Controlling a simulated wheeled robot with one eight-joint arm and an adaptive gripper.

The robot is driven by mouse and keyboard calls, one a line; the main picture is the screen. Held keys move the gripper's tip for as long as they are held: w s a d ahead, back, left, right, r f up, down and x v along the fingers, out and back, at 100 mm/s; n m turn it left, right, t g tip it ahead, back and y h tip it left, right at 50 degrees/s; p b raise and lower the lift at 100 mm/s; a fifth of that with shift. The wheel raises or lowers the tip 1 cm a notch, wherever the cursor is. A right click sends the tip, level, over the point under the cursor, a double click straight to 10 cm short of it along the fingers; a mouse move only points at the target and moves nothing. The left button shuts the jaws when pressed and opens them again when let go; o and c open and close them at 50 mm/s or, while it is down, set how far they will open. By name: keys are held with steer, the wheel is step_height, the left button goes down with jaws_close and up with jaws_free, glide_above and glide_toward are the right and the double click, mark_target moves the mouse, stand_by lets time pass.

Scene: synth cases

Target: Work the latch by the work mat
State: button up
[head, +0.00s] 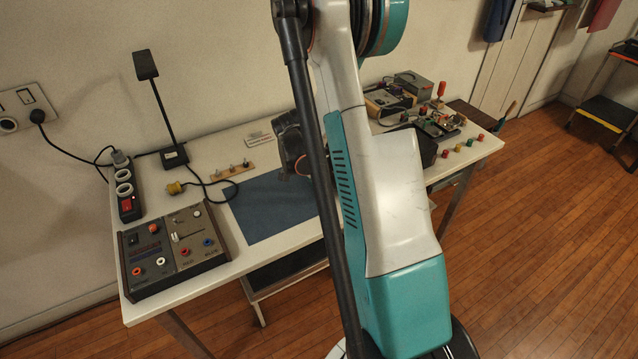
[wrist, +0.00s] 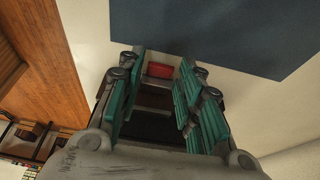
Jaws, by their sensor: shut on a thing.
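In the wrist view my gripper (wrist: 159,62) has its teal-padded fingers on both sides of a small red piece (wrist: 160,71). The red piece looks like the latch's handle, and the fingers are shut on it. A darker part shows below the red piece, but most of the latch is hidden by my gripper. The blue work mat (wrist: 220,28) lies just beyond the fingertips. In the head view the mat (head: 268,208) lies flat on the white table, its right part covered by my arm. My fingers and the latch are hidden behind my arm there.
The white table (head: 175,292) carries a control box (head: 172,248) and a power strip (head: 126,196) at the left. A black lamp (head: 172,152) and a wooden strip with pegs (head: 231,171) stand behind the mat. Boxed equipment (head: 388,101) and several coloured knobs crowd the right end.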

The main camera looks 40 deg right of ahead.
steer(key=d+r+y, duration=0.1)
steer(key=r+t+y+p, duration=0.1)
steer(key=y, duration=0.1)
steer(key=shift+s+d, duration=0.2)
steer(key=shift+d, duration=0.15)
steer(key=shift+s+d+r+t+y, duration=0.15)
steer(key=shift+d+y, duration=0.25)
steer(key=shift+y, duration=0.45)
steer(key=shift+d+r+t+y, duration=0.25)
steer(key=shift+d+y, duration=0.2)
steer(key=shift+y, duration=0.45)
steer(key=shift+s+d+r+t+y, duration=0.15)
steer(key=shift+d+y, duration=0.25)
steer(key=shift+y, duration=0.45)
steer(key=shift+r, duration=0.1)
steer(key=o, duration=0.9)
steer(key=shift+c, duration=0.2)
steer(key=v, duration=1.2)
steer(key=shift+d, duration=0.2)
